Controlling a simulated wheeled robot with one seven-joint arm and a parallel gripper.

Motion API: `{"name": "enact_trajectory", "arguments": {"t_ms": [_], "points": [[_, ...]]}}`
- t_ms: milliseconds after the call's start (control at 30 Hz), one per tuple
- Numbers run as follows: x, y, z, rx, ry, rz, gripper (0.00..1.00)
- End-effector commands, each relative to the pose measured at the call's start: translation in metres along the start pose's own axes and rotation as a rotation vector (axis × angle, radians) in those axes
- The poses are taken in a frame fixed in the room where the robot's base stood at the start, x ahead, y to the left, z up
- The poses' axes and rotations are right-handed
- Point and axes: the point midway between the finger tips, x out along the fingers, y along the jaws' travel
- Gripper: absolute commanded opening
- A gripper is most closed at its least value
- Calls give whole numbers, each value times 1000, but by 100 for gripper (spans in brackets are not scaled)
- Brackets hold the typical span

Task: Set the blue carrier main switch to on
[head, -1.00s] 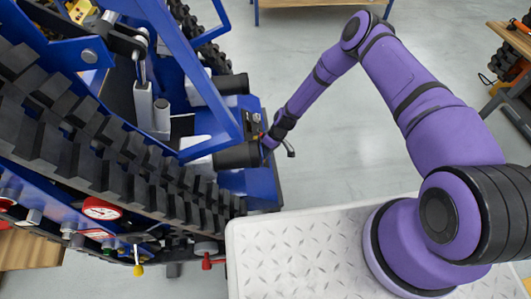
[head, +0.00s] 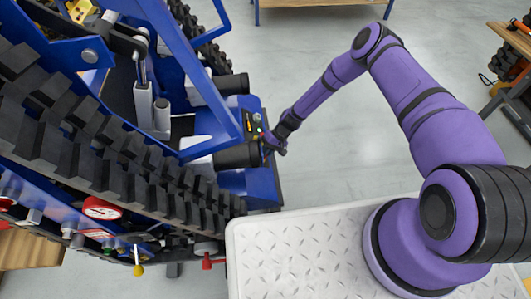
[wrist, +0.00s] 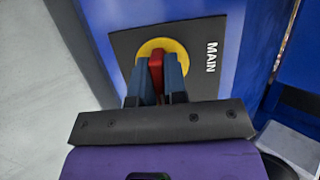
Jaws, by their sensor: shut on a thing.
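The blue carrier (head: 232,183) fills the left of the head view. Its main switch (wrist: 156,62) shows in the wrist view as a red handle on a round yellow disc (wrist: 177,46), set in a dark plate marked MAIN (wrist: 211,57). My gripper (wrist: 158,72) has one finger on each side of the red handle, shut on it. The handle points roughly along the lettering's line. No on or off mark is readable, and the fingers hide part of the handle. In the head view my gripper (head: 270,145) is at the carrier's right end.
A black rubber track (head: 110,150) and a black cylinder (head: 237,155) are close to my gripper's left. A pale tread-plate surface (head: 310,250) lies in front, under my arm's base. Grey floor (head: 330,140) to the right is open. Benches stand farther off.

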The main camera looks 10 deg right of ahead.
Motion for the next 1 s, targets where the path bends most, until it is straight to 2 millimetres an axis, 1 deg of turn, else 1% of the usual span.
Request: {"name": "enact_trajectory", "arguments": {"t_ms": [500, 533, 567, 600, 633, 900, 1000], "points": [[-1, 1, -1, 19, 3, -4, 0], [-1, 1, -1, 19, 3, -4, 17], [-1, 0, -1, 19, 3, -4, 24], [-1, 0, -1, 19, 3, -4, 33], [-1, 0, -1, 19, 3, -4, 38], [-1, 0, 0, 18, 2, -5, 38], [-7, 0, -1, 18, 3, -4, 38]]}}
